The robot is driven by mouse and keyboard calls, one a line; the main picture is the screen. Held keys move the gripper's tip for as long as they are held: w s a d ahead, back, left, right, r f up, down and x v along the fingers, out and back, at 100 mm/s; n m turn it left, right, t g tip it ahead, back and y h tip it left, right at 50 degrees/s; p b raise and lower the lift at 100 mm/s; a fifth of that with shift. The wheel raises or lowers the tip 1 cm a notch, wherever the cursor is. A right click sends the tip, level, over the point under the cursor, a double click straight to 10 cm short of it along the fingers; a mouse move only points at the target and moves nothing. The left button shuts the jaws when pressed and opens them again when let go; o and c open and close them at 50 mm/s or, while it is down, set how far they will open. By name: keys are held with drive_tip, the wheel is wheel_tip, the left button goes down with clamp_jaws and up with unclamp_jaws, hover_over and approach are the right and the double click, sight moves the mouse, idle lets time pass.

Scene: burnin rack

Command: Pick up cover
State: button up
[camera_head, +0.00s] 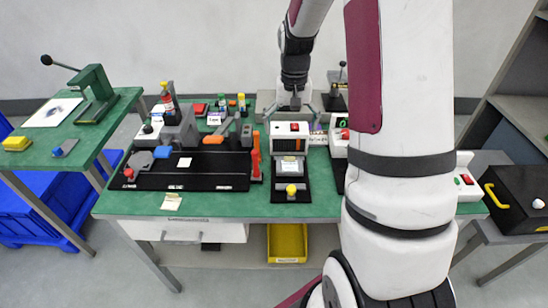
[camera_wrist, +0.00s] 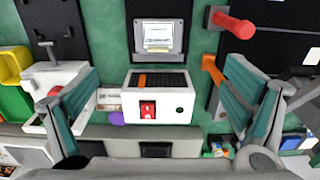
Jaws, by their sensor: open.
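No part is plainly marked as the cover, so I cannot tell which piece it is. Below my gripper in the head view is a white box (camera_head: 290,129) with a red switch. In front of it a black base (camera_head: 291,213) carries a grey framed part (camera_head: 292,166) and a yellow knob (camera_head: 291,189). The wrist view shows the white box (camera_wrist: 160,112), its dark slotted top with an orange strip, and the framed part (camera_wrist: 158,37) with a pale label. My gripper (camera_head: 296,105) is open and empty; its teal fingers (camera_wrist: 160,105) stand apart on either side of the white box.
A long black tray (camera_head: 205,184) and an orange upright tool (camera_head: 256,155) are at left on the green table (camera_head: 330,205). More white units stand at right. A black box (camera_head: 515,195) with a yellow handle sits on a side cart. A yellow bin (camera_head: 287,243) is underneath.

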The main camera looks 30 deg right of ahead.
sight(290, 165)
drive_tip(key=f, duration=0.9)
drive_tip(key=f+p, duration=0.1)
drive_tip(key=f, duration=0.4)
drive_tip(key=shift+w+d+f, duration=0.15)
drive_tip(key=shift+d+f, duration=0.1)
drive_tip(key=shift+f, duration=0.1)
drive_tip(key=c, duration=1.3)
